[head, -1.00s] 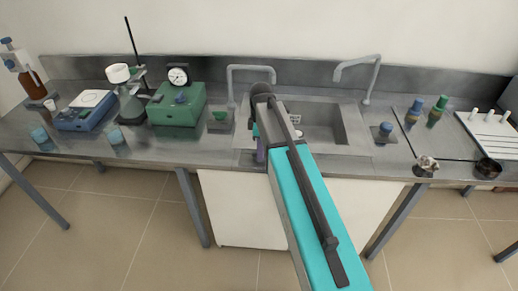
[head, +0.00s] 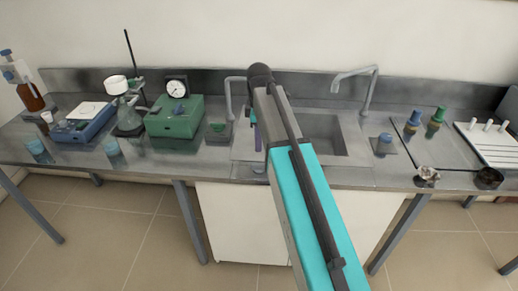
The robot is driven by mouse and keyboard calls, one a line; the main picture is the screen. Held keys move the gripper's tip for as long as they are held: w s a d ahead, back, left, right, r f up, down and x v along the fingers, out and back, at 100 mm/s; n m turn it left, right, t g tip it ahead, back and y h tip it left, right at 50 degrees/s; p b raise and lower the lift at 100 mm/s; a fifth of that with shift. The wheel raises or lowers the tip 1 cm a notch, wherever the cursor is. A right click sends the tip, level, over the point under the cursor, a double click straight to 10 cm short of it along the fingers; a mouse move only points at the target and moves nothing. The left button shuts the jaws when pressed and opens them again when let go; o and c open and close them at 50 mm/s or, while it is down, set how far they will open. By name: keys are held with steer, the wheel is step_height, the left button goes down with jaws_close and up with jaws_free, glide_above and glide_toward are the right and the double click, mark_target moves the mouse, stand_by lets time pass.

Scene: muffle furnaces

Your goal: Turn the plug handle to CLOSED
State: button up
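A green box (head: 175,120) with a round dial gauge (head: 177,89) stands on the bench left of the sink. My arm reaches forward over the sink's left side. A small purple and dark part at its far end, probably my gripper (head: 257,136), shows beside the arm, right of the green box and apart from it. The arm hides most of it, so its fingers cannot be made out.
Two taps rise behind the sink (head: 325,135). Bottles (head: 435,121) and a white rack (head: 490,143) stand at the right.

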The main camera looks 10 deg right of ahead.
steer(key=shift+r+b, duration=0.3)
steer(key=shift+r, duration=1.6)
steer(key=shift+f, duration=0.1)
